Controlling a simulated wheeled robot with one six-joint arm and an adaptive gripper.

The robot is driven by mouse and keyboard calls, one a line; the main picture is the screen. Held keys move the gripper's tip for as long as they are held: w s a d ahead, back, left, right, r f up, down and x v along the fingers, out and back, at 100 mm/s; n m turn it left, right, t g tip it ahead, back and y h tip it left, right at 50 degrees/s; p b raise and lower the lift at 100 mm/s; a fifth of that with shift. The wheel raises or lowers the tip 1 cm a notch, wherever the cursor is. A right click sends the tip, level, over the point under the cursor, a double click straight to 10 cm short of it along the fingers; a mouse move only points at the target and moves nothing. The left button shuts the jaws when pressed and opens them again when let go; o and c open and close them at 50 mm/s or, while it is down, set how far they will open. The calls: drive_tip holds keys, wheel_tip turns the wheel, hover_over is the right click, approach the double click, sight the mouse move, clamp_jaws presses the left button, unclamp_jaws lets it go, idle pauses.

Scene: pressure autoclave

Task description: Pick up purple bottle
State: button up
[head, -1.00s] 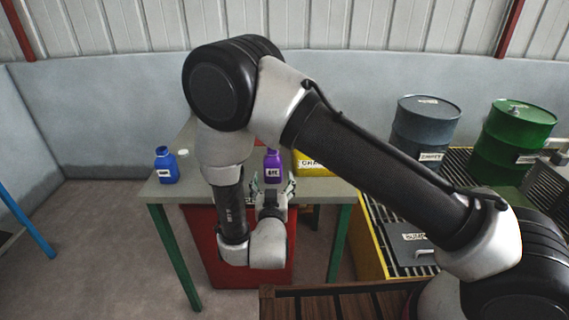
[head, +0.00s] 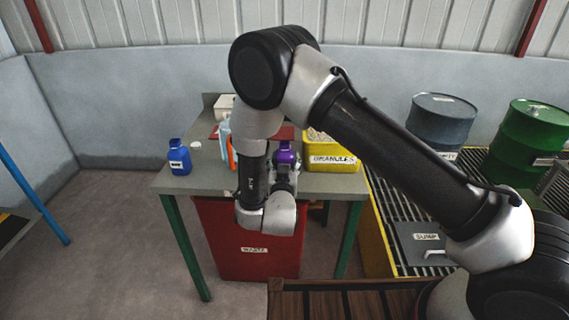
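The purple bottle (head: 285,155) stands upright in the head view, at the front part of the grey-green table (head: 325,184). My gripper (head: 285,172) is right in front of it, level with its lower part, and hides its label and base. The fingertips are small and overlap the bottle, so I cannot tell whether they are closed on it or only around it. I also cannot see whether the bottle's base touches the table.
A blue bottle (head: 179,158) stands at the table's left. A yellow granules bin (head: 335,158) is close on the right. An orange and a light-blue item are partly hidden behind my arm. A red waste bin (head: 250,262) sits under the table's front edge.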

drive_tip(key=c, duration=0.6)
